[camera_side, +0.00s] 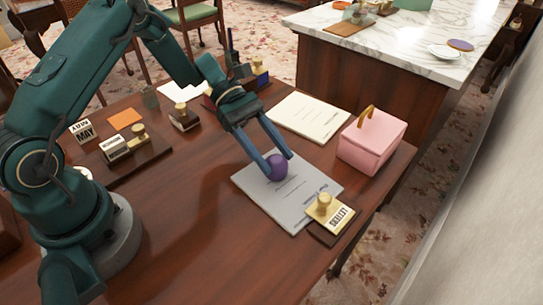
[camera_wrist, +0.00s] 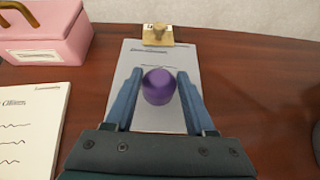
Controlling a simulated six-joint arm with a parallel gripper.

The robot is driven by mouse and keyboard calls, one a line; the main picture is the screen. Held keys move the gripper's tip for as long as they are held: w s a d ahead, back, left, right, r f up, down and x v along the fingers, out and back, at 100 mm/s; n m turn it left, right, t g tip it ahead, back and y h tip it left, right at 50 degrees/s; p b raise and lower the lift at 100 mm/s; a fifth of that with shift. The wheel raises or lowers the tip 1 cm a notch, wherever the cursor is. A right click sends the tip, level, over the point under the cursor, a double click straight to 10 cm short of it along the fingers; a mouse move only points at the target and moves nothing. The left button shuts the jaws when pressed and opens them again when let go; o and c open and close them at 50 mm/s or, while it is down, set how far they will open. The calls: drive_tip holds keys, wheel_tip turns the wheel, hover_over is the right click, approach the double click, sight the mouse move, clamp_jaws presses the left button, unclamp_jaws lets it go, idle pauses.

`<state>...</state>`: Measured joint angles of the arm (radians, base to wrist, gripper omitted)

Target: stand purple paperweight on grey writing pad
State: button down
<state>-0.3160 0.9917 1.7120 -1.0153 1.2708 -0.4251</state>
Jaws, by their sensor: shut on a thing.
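The purple paperweight (camera_side: 277,167) is a rounded piece held between the fingertips of my gripper (camera_side: 277,158). In the wrist view the paperweight (camera_wrist: 158,86) sits between the two blue fingers of my gripper (camera_wrist: 159,92). The grey writing pad (camera_side: 257,193) lies flat on the desk, directly under the paperweight. The pad also shows in the wrist view (camera_wrist: 130,58), behind and around the fingers. The paperweight is over the pad's upper part; I cannot tell whether its base touches the pad.
A pink box with a gold handle (camera_side: 373,142) and a cream paper (camera_side: 308,117) are beyond the pad. Stamps (camera_side: 138,135) stand on a dark tray at left. The desk's front middle is bare.

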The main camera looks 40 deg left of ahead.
drive_tip(key=shift+c, duration=1.2)
unclamp_jaws()
drive_tip(key=shift+f, duration=0.15)
drive_tip(key=shift+a+r, duration=0.3)
drive_tip(key=shift+r, duration=0.05)
drive_tip(key=s+v, duration=0.1)
drive_tip(key=v, duration=1)
drive_tip(key=s+d+r+m+t+y, duration=0.2)
drive_tip(key=s+r+m+t+y, duration=0.1)
drive_tip(key=s+m+y, duration=0.3)
drive_tip(key=s+d+r+m+t+y, duration=0.2)
drive_tip(key=s+m+y, duration=0.4)
drive_tip(key=s+m, duration=0.3)
drive_tip(key=shift+r+m+t, duration=0.7)
drive_tip(key=shift+r+m, duration=0.4)
drive_tip(key=shift+r, duration=0.1)
